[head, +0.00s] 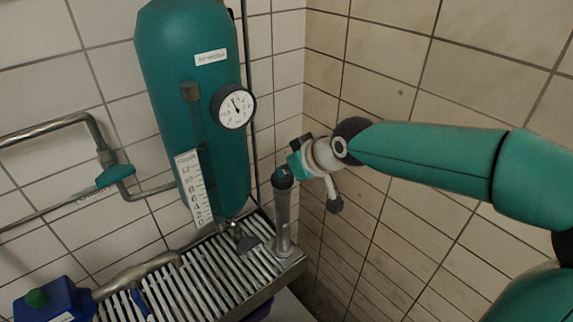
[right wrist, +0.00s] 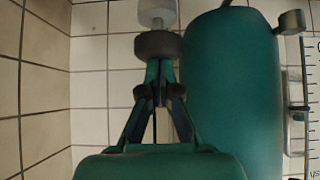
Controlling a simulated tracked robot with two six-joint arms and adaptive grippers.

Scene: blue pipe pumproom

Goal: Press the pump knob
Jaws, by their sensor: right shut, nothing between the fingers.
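The pump knob (head: 282,178) is a dark round cap on top of an upright grey metal post (head: 283,220) at the right end of a slatted grate. In the right wrist view the knob (right wrist: 158,45) is a dark disc straight ahead of the fingertips, with a pale cylinder beyond it. My right gripper (head: 289,171) comes in from the right above the knob, its fingers pointing down and left at it. Its fingers (right wrist: 158,66) are shut and empty, and their tips meet the knob's edge in the picture; I cannot tell whether they touch. My left gripper is not in view.
A teal tank (head: 165,75) with a round gauge (head: 233,107) and a white scale (head: 194,190) stands left of the post. A blue container (head: 62,303) with a green cap and pipes (head: 95,130) are further left. Tiled walls meet behind the post.

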